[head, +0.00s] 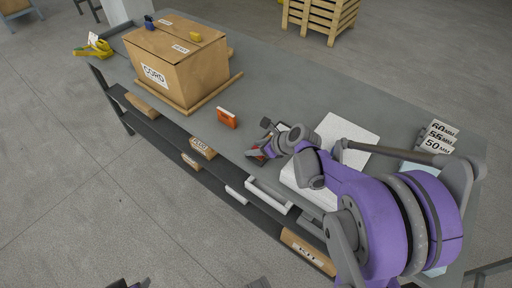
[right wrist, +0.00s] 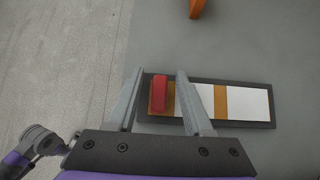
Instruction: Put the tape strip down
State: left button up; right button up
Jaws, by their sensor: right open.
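My right gripper (head: 268,149) is low over the front of the grey workbench, partly hidden by its own wrist. In the right wrist view my right gripper (right wrist: 160,74) is open, one finger on each side of a small red block (right wrist: 159,95), with a gap to each finger. The block appears to rest on the left end of a dark board (right wrist: 262,124) with white panels and tan strips (right wrist: 220,101). I cannot tell for sure which piece is the tape strip.
An orange item (head: 227,118) stands on the bench (head: 290,100) left of the gripper. A cardboard box (head: 178,62) stands farther left, with a yellow tape dispenser (head: 95,48) beyond. White sheets (head: 345,135) and labelled blocks (head: 438,137) lie to the right.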

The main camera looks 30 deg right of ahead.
jog(key=p+v, duration=0.2)
jog(key=v, duration=1)
jog(key=s+a+f+n+g+h, duration=0.1)
jog(key=s+a+n, duration=0.5)
jog(key=n, duration=0.9)
jog(key=s+a+f+n+g+h, duration=0.2)
jog(key=s+a+n, duration=0.5)
jog(key=n, duration=0.9)
jog(key=shift+s+a+f, duration=0.25)
jog(key=shift+s+f, duration=0.65)
jog(key=shift+s, duration=0.15)
